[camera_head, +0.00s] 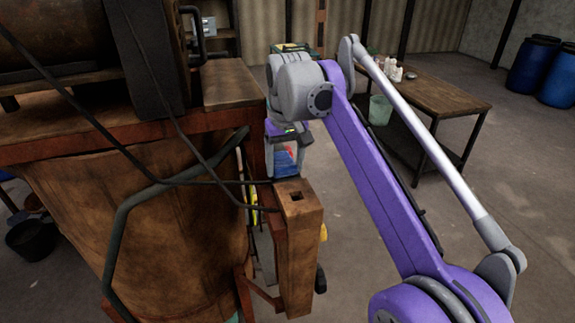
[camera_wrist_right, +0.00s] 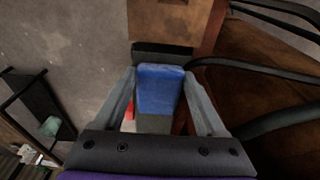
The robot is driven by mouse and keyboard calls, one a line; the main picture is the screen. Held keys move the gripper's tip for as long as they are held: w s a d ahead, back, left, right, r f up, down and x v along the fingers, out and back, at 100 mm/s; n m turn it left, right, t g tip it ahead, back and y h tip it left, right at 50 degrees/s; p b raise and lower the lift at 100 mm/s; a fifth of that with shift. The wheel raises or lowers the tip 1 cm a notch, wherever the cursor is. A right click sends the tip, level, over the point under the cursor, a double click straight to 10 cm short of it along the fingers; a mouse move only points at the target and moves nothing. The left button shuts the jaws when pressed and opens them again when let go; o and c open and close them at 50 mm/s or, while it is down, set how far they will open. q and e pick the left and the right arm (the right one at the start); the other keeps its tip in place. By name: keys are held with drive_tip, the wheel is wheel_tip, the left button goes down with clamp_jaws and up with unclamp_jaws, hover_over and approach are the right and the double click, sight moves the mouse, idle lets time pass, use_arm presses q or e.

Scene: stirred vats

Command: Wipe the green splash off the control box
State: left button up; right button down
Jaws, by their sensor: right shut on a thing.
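My right gripper (camera_head: 284,150) comes in at the upper middle of the head view, beside the brown vat stand. In the right wrist view, its two grey fingers (camera_wrist_right: 160,100) are shut on a blue block (camera_wrist_right: 160,80), which looks like a sponge or cloth pad. The blue also shows below the gripper in the head view (camera_head: 287,160). A small red and white patch (camera_wrist_right: 129,112) beside the block may be part of the control box; the gripper and block hide most of it. I cannot make out the green splash. My left gripper is not in view.
A wooden post (camera_head: 299,250) with a square hole stands just in front of the gripper. Dark hoses (camera_head: 185,183) cross the vat (camera_head: 165,235) at left. A table (camera_head: 440,100) with bottles stands behind, right. Blue drums (camera_head: 533,65) stand far right. The right floor is open.

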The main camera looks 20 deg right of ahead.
sight(280, 156)
drive_tip(key=w+t, duration=0.1)
drive_tip(key=w, duration=0.1)
drive_tip(key=w+r+t, duration=0.1)
drive_tip(key=w+t, duration=0.1)
drive_tip(key=shift+s+d+r, duration=0.1)
drive_tip(key=shift+s+r, duration=0.05)
drive_tip(key=shift+s, duration=1.1)
drive_tip(key=shift+s+r, duration=0.2)
drive_tip(key=shift+s, duration=0.75)
drive_tip(key=shift+s+f, duration=0.15)
drive_tip(key=shift+f, duration=0.2)
drive_tip(key=shift+s+b, duration=0.3)
drive_tip(key=shift+s, duration=0.2)
drive_tip(key=shift+r+p, duration=0.35)
drive_tip(key=shift+r, duration=0.9)
drive_tip(key=shift+w+r, duration=0.2)
drive_tip(key=shift+r, duration=0.1)
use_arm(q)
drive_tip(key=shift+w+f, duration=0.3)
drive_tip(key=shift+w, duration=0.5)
use_arm(e)
wheel_tip(280, 156, up, 3)
drive_tip(key=shift+s+f, duration=0.1)
drive_tip(key=shift+s, duration=0.05)
